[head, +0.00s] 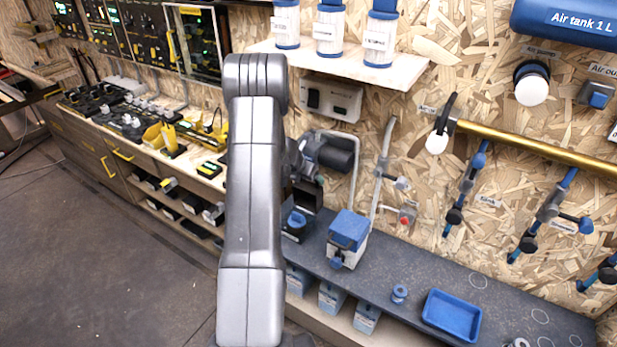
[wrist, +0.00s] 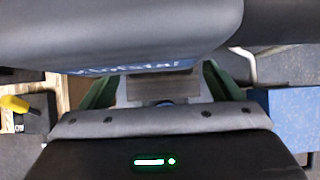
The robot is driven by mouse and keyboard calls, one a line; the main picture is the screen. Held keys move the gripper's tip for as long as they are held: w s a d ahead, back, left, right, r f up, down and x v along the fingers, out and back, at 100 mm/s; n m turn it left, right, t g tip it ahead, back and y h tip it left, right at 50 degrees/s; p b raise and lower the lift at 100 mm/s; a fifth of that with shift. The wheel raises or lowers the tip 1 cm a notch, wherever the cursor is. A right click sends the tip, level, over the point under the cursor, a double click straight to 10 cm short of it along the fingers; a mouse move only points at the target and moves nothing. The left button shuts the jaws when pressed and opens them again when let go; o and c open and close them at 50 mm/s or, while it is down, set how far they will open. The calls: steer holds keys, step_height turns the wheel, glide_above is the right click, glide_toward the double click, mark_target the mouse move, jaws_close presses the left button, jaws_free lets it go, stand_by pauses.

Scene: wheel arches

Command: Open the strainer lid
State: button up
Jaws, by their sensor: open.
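A white box with a blue lid and a blue knob on its front (head: 348,232) stands on the dark bench in the head view; its lid looks shut. Left of it is a dark unit with a round blue part (head: 296,219), partly hidden by my arm. I cannot tell for sure which is the strainer. My gripper (wrist: 162,88) is open; its green fingers show left and right in the wrist view. A grey plate and a bit of blue show between them, with no clear grasp. The blue-topped box (wrist: 292,112) is at the right there, apart from the fingers.
Bent grey pipes (head: 384,165) rise behind the box. A blue tray (head: 452,314) and a small blue spool (head: 399,293) lie to the right on the bench. A shelf with canisters (head: 340,54) is above. Bare floor (head: 100,250) is at the left.

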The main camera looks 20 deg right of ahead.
steer(key=v, duration=1.1)
steer(key=shift+r+p, duration=0.25)
steer(key=shift+p, duration=0.05)
steer(key=shift+a, duration=0.15)
